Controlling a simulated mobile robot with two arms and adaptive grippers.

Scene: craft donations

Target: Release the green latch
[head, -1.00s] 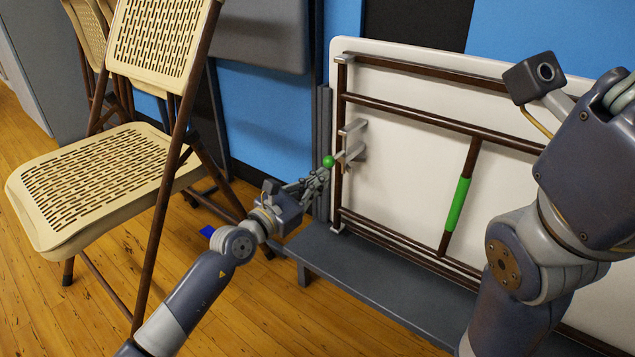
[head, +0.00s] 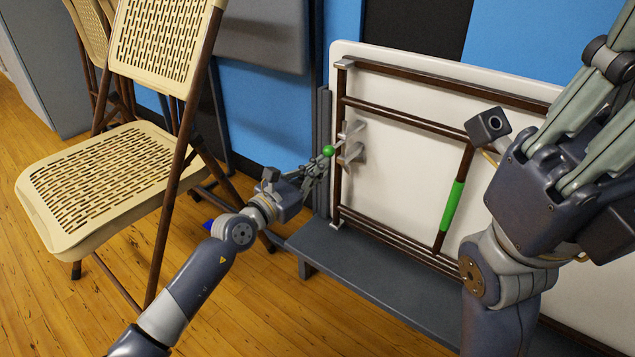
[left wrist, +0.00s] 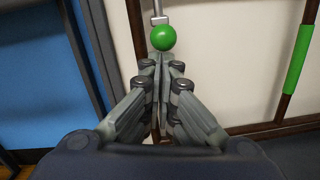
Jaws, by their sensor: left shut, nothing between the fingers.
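The green latch knob (head: 328,151) is a round green ball at the end of a grey metal latch (head: 350,142) on the left side of a folded table's brown frame. It also shows in the left wrist view (left wrist: 163,38), just beyond my fingertips. My left gripper (head: 318,165) is shut with nothing between its fingers, its tips right at the knob's underside. I cannot tell whether the tips touch it; in the left wrist view the closed fingertips (left wrist: 160,62) sit just below the ball. My right gripper (head: 600,115) is raised at the right, fingers partly cut off by the frame edge.
The white folded table (head: 410,150) stands upright on a dark grey base (head: 330,255). A green grip (head: 452,206) sits on its brown leg bar. Beige folding chairs (head: 100,180) stand at the left, close to my left arm. Wooden floor is open at the lower left.

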